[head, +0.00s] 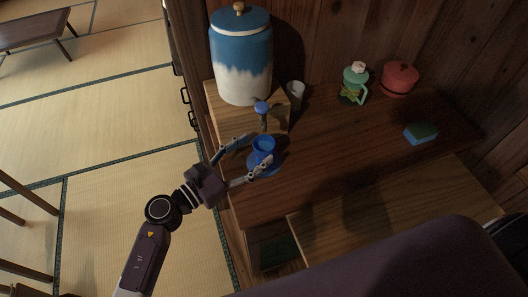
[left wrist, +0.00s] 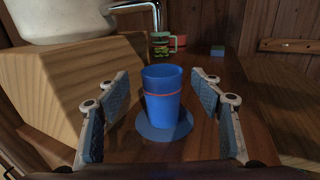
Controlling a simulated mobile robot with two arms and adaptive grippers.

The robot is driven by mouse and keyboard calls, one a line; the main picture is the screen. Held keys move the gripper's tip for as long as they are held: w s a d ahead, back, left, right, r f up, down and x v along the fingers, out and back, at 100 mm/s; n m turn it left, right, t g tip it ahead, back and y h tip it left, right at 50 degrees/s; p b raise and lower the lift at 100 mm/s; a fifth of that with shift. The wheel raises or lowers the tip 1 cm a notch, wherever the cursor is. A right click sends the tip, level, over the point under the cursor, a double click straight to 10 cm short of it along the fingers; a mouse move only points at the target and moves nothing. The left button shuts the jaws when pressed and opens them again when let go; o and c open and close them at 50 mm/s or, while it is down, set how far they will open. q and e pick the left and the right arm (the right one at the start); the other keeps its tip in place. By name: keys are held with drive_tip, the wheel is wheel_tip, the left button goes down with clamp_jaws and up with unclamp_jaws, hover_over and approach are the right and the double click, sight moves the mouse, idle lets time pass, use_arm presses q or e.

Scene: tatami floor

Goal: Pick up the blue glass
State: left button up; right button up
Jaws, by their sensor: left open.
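The blue glass (head: 263,147) stands upright on a round blue coaster (head: 279,164) on the wooden counter, below the tap of a large dispenser. In the left wrist view the blue glass (left wrist: 162,92) has a thin reddish band and sits on the blue coaster (left wrist: 147,131). My left gripper (head: 251,159) is open, with one finger on each side of the glass. In the left wrist view my left gripper (left wrist: 160,110) shows clear gaps between both fingers and the glass. My right gripper is not in view.
A blue and white dispenser (head: 240,60) stands on a wooden block (head: 222,100) behind the glass. The counter right of the glass is clear.

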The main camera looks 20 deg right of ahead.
use_arm(q)
drive_tip(key=shift+p+x, duration=0.35)
drive_tip(key=shift+x, duration=1.6)
drive_tip(key=shift+s, duration=0.1)
drive_tip(key=shift+c, duration=0.3)
drive_tip(key=c, duration=1.3)
